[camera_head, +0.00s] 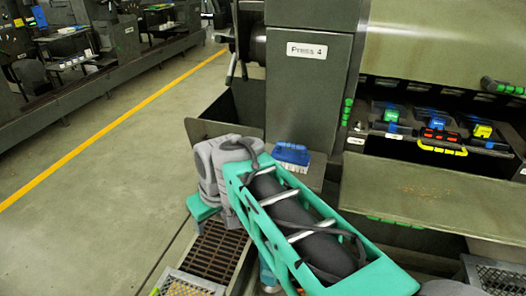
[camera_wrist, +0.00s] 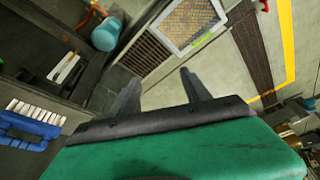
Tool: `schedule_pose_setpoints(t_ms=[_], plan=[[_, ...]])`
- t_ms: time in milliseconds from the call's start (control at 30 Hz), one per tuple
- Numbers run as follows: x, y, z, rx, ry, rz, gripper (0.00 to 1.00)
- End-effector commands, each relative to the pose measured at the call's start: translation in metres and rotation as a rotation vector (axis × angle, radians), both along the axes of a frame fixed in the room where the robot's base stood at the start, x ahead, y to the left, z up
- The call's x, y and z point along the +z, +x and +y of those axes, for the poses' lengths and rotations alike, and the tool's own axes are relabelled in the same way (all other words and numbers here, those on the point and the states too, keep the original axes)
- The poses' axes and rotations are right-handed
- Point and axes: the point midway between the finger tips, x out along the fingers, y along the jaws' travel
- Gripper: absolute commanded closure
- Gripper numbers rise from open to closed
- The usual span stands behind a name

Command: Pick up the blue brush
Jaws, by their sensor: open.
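The blue brush (camera_head: 291,153) has a blue handle and pale bristles. In the head view it lies on a dark ledge below the "Press 4" label, just behind my arm. In the wrist view the blue brush (camera_wrist: 32,128) is at the left edge, with a row of white bristles. My gripper (camera_wrist: 160,88) shows in the wrist view as two dark fingers spread apart, with nothing between them. The brush is to the left of the fingers and apart from them. In the head view my fingers cannot be made out.
The press (camera_head: 308,95) stands behind the brush. A tray (camera_head: 380,128) of small blue, green, red and yellow items is at the right. A sloped metal panel (camera_head: 430,195) is below it. Floor grating (camera_head: 216,248) lies below. Open floor (camera_head: 110,165) is at the left.

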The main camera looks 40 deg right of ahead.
Motion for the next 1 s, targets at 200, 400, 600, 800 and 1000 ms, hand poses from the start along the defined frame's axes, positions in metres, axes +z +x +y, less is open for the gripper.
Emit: schedule_pose_setpoints(t_ms=[200, 400, 600, 800, 1000], plan=[[0.053, 0.105, -0.157, 0.267, -0.04, -0.075, 0.25], [0.056, 0.104, -0.298, 0.471, -0.13, -0.134, 0.23], [0.042, 0.099, -0.329, 0.529, -0.158, -0.147, 0.23], [0.017, 0.109, -0.327, 0.523, -0.158, -0.145, 0.23], [-0.013, 0.122, -0.325, 0.521, -0.159, -0.146, 0.23]])
